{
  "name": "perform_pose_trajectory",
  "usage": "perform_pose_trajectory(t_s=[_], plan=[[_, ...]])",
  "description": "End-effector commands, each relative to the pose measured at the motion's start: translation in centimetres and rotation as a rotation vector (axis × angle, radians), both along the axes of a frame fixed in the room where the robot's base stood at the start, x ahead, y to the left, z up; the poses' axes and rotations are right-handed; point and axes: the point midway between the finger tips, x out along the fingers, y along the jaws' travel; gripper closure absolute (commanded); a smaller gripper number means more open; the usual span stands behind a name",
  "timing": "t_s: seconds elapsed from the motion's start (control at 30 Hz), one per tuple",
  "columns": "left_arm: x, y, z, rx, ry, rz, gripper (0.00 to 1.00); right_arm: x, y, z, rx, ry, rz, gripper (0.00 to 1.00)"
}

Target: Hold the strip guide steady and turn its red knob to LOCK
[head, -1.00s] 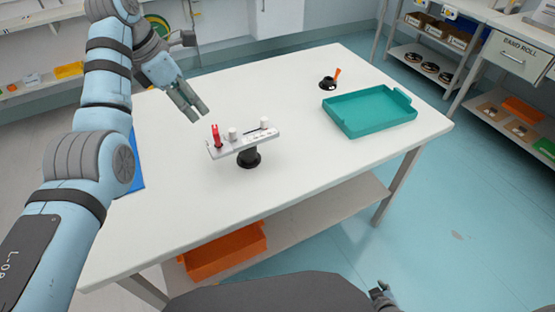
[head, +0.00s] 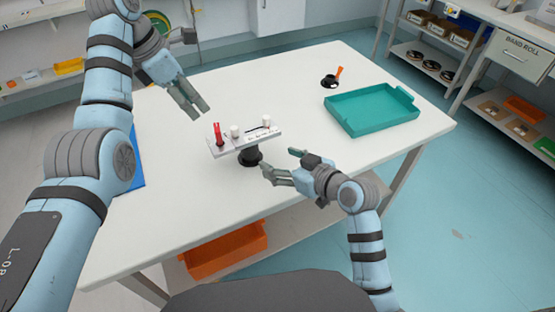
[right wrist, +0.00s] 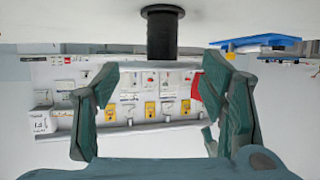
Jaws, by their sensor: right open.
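The strip guide is a light grey bar (head: 243,143) on a black round stand (head: 250,157), upright on the white table. Its red knob (head: 218,134) stands at the bar's left end. In the right wrist view the open fingers (right wrist: 162,110) frame a black post (right wrist: 162,35), apparently the stand seen upside down. My left gripper (head: 192,102) hangs above the table, behind and left of the red knob; the gap between its fingers is unclear.
A teal tray (head: 372,109) lies on the table's right side, with a small black item with an orange lever (head: 333,77) behind it. A blue mat (head: 137,165) lies at the left edge, partly behind my left arm. An orange bin (head: 226,250) sits on the lower shelf.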

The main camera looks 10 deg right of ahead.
Motion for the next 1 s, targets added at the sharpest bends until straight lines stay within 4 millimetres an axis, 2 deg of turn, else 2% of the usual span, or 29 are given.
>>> perform_pose_trajectory(t_s=[0.17,0.5,0.6,0.73,1.0], plan=[[0.0,0.0,0.0,0.000,0.000,0.000,0.67,1.4,1.5,-0.7,0.009,0.011,0.013,0.35],[0.0,0.0,0.0,0.000,0.000,0.000,0.67,8.5,6.1,-4.2,0.006,0.011,0.012,0.35],[0.0,0.0,0.0,0.000,0.000,0.000,0.67,9.8,7.0,-4.9,0.007,0.010,0.012,0.35],[0.0,0.0,0.0,0.000,0.000,0.000,0.67,10.8,7.6,-5.4,0.005,0.009,0.010,0.35],[0.0,0.0,0.0,0.000,0.000,0.000,0.67,10.9,7.7,-5.5,0.005,0.011,0.009,0.35]])
